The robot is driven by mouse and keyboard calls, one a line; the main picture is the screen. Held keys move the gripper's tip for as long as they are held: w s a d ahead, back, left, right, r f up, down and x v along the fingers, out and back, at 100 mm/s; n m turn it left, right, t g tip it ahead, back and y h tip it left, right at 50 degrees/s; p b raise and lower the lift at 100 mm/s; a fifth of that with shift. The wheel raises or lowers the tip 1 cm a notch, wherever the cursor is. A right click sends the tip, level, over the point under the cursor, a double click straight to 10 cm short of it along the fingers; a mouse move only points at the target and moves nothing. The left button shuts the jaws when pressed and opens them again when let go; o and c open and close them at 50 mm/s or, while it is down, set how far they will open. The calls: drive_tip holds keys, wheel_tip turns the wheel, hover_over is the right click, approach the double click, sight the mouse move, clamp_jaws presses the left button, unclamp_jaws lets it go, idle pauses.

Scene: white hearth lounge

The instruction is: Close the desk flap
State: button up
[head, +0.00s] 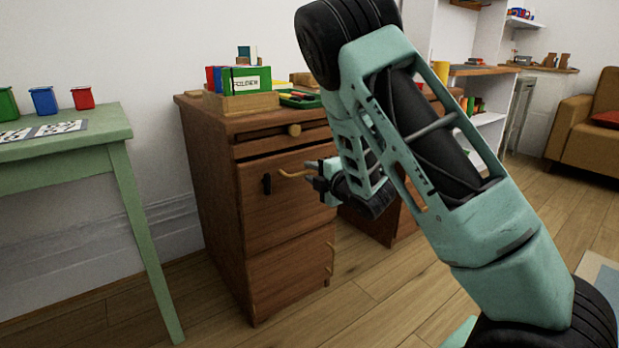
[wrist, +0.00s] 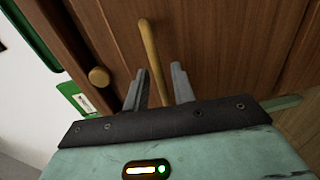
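The wooden desk (head: 215,165) stands against the wall in the middle of the head view. Its front panel (head: 285,215), which I take as the flap, looks upright and about level with the desk front; I cannot tell if a small gap is left. My gripper (head: 318,178) is at the handle's right end. In the wrist view my gripper (wrist: 160,85) has its grey fingers apart, with the handle (wrist: 150,50) reaching between them; I see no clear grip.
A wooden knob (head: 294,130) sticks out above the panel, also in the wrist view (wrist: 98,76). A box of folders (head: 240,90) stands on the desk top. A green table (head: 115,130) with small bins stands at left. Bare floor (head: 350,290) lies in front.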

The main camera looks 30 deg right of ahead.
sight(301, 164)
drive_tip(key=shift+w, duration=0.7)
clamp_jaws()
drive_tip(key=shift+w+r+p, duration=0.2)
drive_tip(key=shift+w, duration=0.55)
drive_tip(key=shift+w+r+p, duration=0.15)
drive_tip(key=shift+w+r, duration=0.05)
drive_tip(key=shift+w, duration=0.55)
unclamp_jaws()
drive_tip(key=shift+a, duration=0.1)
drive_tip(key=shift+s, duration=0.1)
